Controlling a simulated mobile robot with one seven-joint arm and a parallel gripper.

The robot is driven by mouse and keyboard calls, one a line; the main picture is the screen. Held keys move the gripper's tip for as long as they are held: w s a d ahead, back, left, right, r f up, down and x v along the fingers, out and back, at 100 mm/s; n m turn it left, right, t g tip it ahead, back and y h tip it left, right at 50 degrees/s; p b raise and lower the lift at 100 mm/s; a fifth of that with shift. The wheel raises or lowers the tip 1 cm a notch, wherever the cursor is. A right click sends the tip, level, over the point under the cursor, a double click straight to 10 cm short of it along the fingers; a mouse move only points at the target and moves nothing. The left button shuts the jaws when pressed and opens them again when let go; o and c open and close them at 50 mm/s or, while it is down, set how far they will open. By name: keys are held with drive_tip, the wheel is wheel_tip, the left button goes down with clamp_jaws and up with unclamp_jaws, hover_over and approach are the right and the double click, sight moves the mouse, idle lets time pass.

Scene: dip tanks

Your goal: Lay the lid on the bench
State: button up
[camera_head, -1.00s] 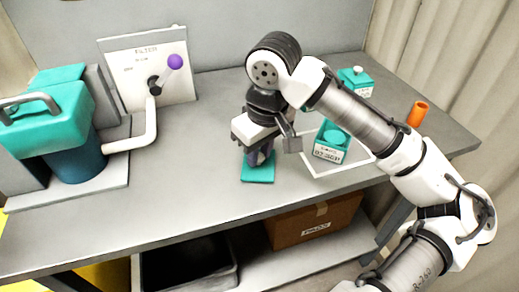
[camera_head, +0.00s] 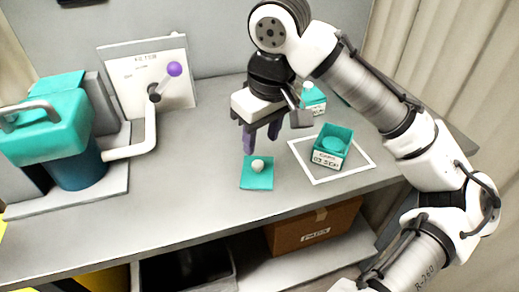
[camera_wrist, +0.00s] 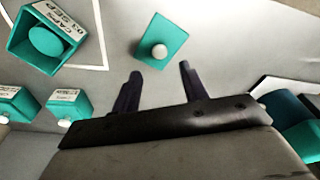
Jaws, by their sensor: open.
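The lid (camera_head: 252,184) is a flat teal square with a small pale round knob. It lies flat on the bench (camera_head: 200,150), knob up, left of the white outlined square. In the wrist view the lid (camera_wrist: 168,30) is just beyond the fingertips. My gripper (camera_head: 261,143) is above and slightly behind the lid, with its dark fingers pointing down, apart and empty. In the wrist view both fingers (camera_wrist: 160,72) stand spread, with a clear gap to the lid. An open teal box (camera_head: 328,158) with a printed label stands inside the outline, holding something round and teal.
A lidded teal box (camera_head: 313,103) stands behind the open one, partly behind my arm. At the left are a teal-topped tank (camera_head: 60,130), a white pipe (camera_head: 140,140) and a filter panel (camera_head: 125,75) with a purple-knobbed lever. The bench front is clear around the lid.

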drive_tip(key=r, duration=0.5)
drive_tip(key=shift+s+d+r, duration=0.1)
drive_tip(key=shift+s+d, duration=0.15)
drive_tip(key=shift+s, duration=0.05)
